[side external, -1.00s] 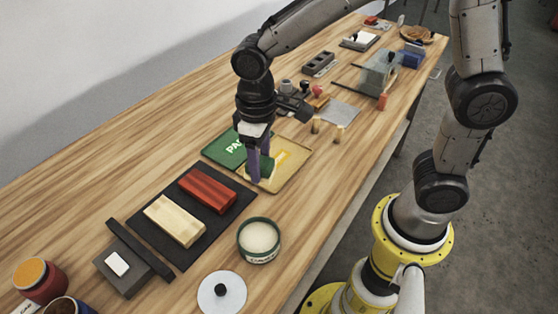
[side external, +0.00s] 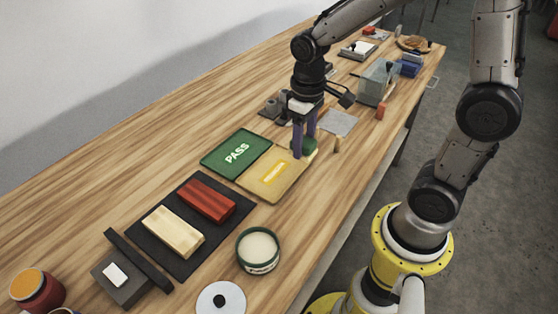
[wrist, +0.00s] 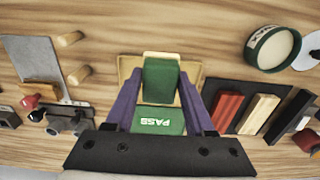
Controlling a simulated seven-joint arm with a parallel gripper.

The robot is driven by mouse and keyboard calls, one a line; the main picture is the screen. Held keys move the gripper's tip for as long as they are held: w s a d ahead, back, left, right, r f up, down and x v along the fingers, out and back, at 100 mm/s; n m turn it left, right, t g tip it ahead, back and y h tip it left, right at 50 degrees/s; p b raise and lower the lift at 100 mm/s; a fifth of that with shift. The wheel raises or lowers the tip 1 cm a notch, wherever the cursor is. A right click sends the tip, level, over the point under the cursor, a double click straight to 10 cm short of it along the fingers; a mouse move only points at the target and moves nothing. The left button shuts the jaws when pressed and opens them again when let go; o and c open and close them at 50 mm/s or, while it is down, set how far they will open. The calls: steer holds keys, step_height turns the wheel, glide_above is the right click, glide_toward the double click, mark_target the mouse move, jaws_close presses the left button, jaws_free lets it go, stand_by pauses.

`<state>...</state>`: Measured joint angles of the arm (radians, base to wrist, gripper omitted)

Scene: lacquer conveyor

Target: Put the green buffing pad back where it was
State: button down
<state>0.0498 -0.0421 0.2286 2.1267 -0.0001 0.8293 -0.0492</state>
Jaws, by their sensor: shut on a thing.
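The green buffing pad (side external: 309,146) is held between the purple fingers of my gripper (side external: 303,152). In the side view it appears above the table by the far right corner of the yellow tray (side external: 285,190). In the wrist view the pad (wrist: 161,78) sits between the fingers (wrist: 158,95) and covers much of the yellow tray behind it. A pale layer shows along its lower edge in the side view. The green PASS tray (side external: 222,165) lies beside the yellow one. Its height above the table is hard to tell.
A grey sheet (side external: 340,122) and wooden pegs (wrist: 78,76) stand near the pad. A dark mat (side external: 228,222) holds a red block (side external: 208,201) and a cream block (side external: 173,231). An open wax tin (side external: 258,250) and a white lid (side external: 220,300) lie in front.

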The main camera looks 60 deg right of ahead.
glide_above(279, 171)
step_height(279, 171, down, 7)
steer(key=shift+s+r, duration=0.1)
steer(key=shift+r, duration=0.05)
steer(key=shift+f, duration=1.6)
steer(key=shift+f, duration=0.15)
steer(key=shift+c, duration=1.3)
jaws_free()
